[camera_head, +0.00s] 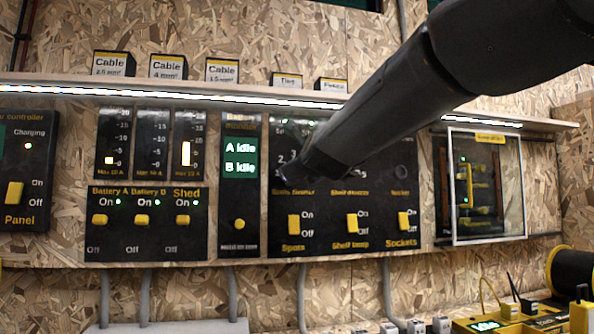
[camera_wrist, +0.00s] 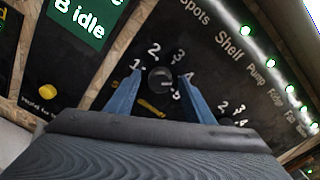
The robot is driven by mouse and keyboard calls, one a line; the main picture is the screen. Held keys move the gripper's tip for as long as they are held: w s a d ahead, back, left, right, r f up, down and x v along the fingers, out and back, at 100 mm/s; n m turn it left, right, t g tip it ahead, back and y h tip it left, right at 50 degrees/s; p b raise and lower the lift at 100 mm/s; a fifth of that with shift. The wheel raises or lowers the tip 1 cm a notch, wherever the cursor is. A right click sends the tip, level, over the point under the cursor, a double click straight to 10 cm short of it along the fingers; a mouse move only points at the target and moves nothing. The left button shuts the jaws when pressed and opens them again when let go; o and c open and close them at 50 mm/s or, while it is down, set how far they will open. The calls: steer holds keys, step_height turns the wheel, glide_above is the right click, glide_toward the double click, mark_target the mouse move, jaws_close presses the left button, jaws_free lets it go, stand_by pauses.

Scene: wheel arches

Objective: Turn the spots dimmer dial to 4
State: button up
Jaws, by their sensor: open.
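The spots dimmer dial (camera_wrist: 160,80) is a dark round knob on a black panel (camera_head: 335,238), with the numbers 1 to 5 printed around it. My gripper (camera_wrist: 160,76) is open, with one blue finger on each side of the dial. I cannot tell whether the fingers touch it. In the head view my gripper (camera_head: 290,172) reaches the panel from the upper right and hides the dial, leaving a few scale numbers visible. I cannot make out the dial's pointer, so its setting is unclear.
Yellow switches for spots (camera_head: 293,224), shelf lamp (camera_head: 352,223) and sockets (camera_head: 404,221) sit below. A display (camera_head: 240,158) reading "A Idle, B Idle" is just left. A lit shelf (camera_head: 215,92) runs above. A clear-fronted box (camera_head: 487,185) is at right.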

steer(key=v, duration=0.7)
steer(key=shift+s, duration=0.35)
steer(key=shift+d, duration=0.15)
